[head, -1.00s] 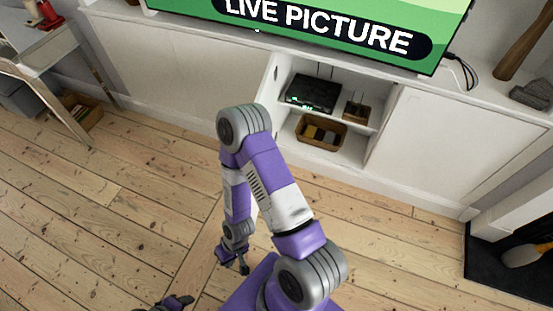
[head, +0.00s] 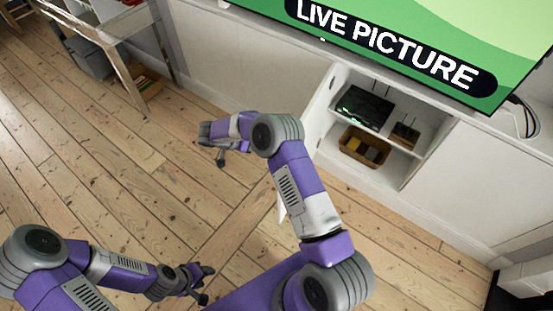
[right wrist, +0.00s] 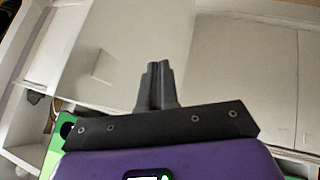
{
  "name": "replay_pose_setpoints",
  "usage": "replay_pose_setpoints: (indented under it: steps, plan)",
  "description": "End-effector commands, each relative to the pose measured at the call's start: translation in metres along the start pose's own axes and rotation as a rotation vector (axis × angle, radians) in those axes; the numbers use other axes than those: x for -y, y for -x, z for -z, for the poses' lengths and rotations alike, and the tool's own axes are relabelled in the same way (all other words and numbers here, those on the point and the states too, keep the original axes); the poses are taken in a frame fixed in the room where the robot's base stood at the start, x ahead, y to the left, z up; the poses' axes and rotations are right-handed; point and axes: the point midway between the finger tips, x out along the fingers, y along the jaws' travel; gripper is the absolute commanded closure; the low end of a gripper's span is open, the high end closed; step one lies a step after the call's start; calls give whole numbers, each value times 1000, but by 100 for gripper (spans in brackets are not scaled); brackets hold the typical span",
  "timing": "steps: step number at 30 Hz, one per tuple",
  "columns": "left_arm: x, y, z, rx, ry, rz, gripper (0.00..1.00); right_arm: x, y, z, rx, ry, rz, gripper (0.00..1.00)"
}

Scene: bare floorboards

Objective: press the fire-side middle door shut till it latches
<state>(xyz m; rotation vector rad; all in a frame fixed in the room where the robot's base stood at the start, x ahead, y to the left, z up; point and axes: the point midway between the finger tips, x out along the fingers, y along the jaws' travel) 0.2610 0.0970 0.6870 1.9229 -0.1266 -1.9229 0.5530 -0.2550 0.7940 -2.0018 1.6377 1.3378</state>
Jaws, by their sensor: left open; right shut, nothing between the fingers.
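The open door (head: 318,115) is a white panel at the left side of the cabinet's open compartment. It stands out towards me, and my right arm hides part of it. In the right wrist view a pale panel (right wrist: 125,50) with a small square pull lies beyond the fingers. My right gripper (head: 212,148) is shut and empty, left of the door and apart from it. Its closed fingers show in the right wrist view (right wrist: 158,82); I cannot tell their distance from the panel. My left gripper (head: 207,284) is open and empty, low over the floor.
The open compartment's shelves hold a black box (head: 364,107) and a basket (head: 364,147). The closed white panel (head: 470,165) is to their right. A television (head: 420,40) stands above. A desk (head: 125,65) is at upper left. The floorboards between are clear.

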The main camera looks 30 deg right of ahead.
Motion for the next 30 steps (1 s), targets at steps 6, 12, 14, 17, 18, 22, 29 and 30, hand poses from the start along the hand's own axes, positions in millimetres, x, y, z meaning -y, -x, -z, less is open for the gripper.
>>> replay_pose_setpoints:
  steps: [6, 12, 14, 17, 18, 22, 29, 30]
  plan:
    - [-2, 4, 0, 0, 0, 0, 53, -7, 22, -7, 148, 16, -76, 100]
    - [0, -1, 0, 0, 0, 0, 53, -10, 3, -12, 162, 20, -86, 100]
    - [1, -4, 0, 0, 0, 0, 53, -10, -8, -15, 162, 20, -86, 100]
    - [3, -8, 0, 0, 0, 0, 53, -12, -31, -18, 162, 20, -86, 100]
    - [4, -10, 0, 0, 0, 0, 53, -13, -39, -20, 162, 20, -85, 100]
    - [6, -16, 1, 0, 0, 0, 53, -15, -68, -24, 161, 19, -85, 100]
    - [7, -18, 1, 0, 0, 0, 53, -37, -83, -25, 160, 18, -82, 100]
    - [7, -19, 1, 0, 0, 0, 53, -40, -85, -25, 160, 18, -81, 100]
